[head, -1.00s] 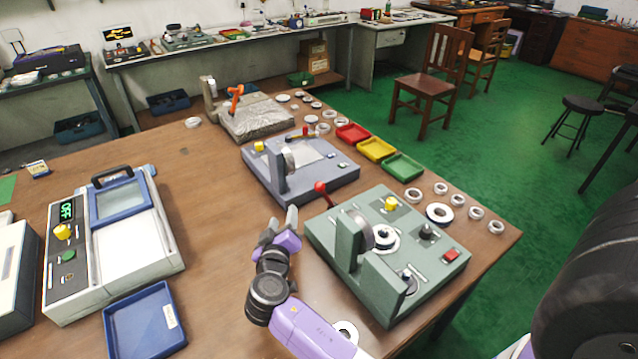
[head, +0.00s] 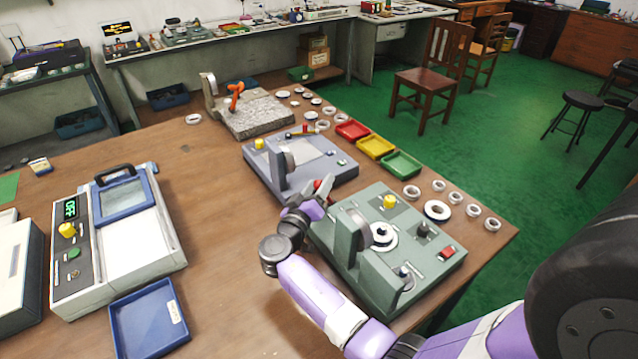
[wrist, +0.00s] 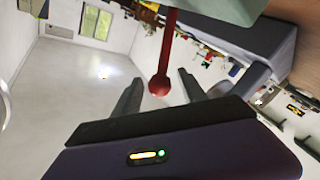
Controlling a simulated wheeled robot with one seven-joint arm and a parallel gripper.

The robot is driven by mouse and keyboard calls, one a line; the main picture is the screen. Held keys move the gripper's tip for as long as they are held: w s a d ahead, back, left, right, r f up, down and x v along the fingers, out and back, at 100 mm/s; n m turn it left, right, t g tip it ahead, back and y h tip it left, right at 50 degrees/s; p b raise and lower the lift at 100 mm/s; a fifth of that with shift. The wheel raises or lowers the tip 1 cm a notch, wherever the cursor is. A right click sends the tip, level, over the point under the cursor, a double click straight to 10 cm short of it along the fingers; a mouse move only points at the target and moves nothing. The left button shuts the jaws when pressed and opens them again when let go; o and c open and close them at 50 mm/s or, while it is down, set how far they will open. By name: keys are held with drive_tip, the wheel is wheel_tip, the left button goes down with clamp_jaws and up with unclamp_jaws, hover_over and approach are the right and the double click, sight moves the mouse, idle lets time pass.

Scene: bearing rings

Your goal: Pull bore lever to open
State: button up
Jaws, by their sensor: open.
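The bore lever is a red rod with a round red knob (wrist: 159,85), seen in the wrist view between my open fingers. In the head view the red knob (head: 318,184) shows at the left back of the green bore gauge machine (head: 345,262), partly hidden by my gripper. My gripper (head: 318,192) is open, with one finger on each side of the knob. It also shows in the wrist view (wrist: 158,92). I cannot tell whether a finger touches the lever.
A blue-grey machine (head: 330,185) stands just behind my gripper. Red (head: 352,130), yellow (head: 375,147) and green (head: 401,163) trays and several metal rings lie to the right. A blue tray (head: 148,320) lies at front left. The table between is clear.

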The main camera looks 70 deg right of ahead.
clamp_jaws()
idle(1.5)
